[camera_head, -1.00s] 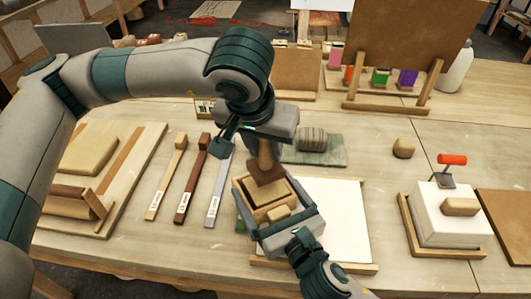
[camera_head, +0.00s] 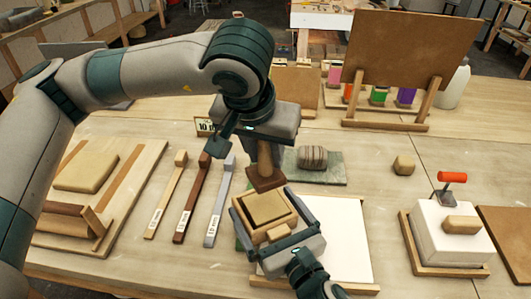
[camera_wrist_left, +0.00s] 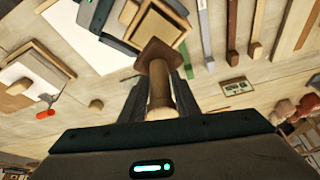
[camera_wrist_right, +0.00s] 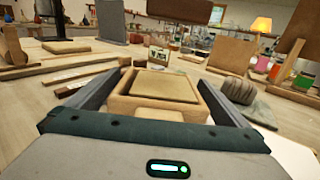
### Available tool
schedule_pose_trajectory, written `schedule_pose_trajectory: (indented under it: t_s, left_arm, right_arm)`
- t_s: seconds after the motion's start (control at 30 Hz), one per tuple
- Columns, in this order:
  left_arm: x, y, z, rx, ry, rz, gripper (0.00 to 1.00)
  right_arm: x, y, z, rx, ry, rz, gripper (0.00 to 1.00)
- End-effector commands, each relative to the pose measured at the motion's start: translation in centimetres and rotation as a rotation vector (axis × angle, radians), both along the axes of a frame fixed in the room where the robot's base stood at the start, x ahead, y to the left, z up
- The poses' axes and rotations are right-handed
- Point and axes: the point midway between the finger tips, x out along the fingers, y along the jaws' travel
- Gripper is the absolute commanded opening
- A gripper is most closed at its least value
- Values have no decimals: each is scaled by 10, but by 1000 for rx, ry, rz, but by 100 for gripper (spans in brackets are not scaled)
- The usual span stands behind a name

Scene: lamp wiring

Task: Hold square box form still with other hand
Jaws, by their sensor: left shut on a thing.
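The square box form (camera_head: 240,216) is a wooden frame with a tan block (camera_head: 265,207) inside, on the table in front of me. My right gripper (camera_head: 268,222) has its fingers spread along two opposite sides of the form. The right wrist view shows the form (camera_wrist_right: 122,105) between them, but firm contact on both sides is unclear. My left gripper (camera_head: 265,140) is shut on the wooden handle (camera_wrist_left: 160,88) of a tool with a dark brown square foot (camera_head: 265,180). The foot is just behind the form in the head view. Its height above the table is unclear.
Several long sticks (camera_head: 190,210) lie left of the form. A white board (camera_head: 345,250) lies under and right of it. A ridged roll on a green mat (camera_head: 325,178) lies behind. A white block (camera_head: 435,235) in a wooden tray is at right, with open table between.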

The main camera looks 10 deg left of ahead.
Motion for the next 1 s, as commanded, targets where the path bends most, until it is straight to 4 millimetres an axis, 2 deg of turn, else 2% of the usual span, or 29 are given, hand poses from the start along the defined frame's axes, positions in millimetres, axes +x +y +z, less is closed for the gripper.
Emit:
schedule_pose_trajectory:
  t_s: [0.37, 1.0]
  left_arm:
    - [0, 0, 0, 0, -1, 0, 0]
    - [0, 0, 0, 0, -1, 0, 0]
  right_arm:
    - [-9, -5, -1, 0, 2, 1, 100]
    - [-90, -58, -1, -2, 3, 0, 100]
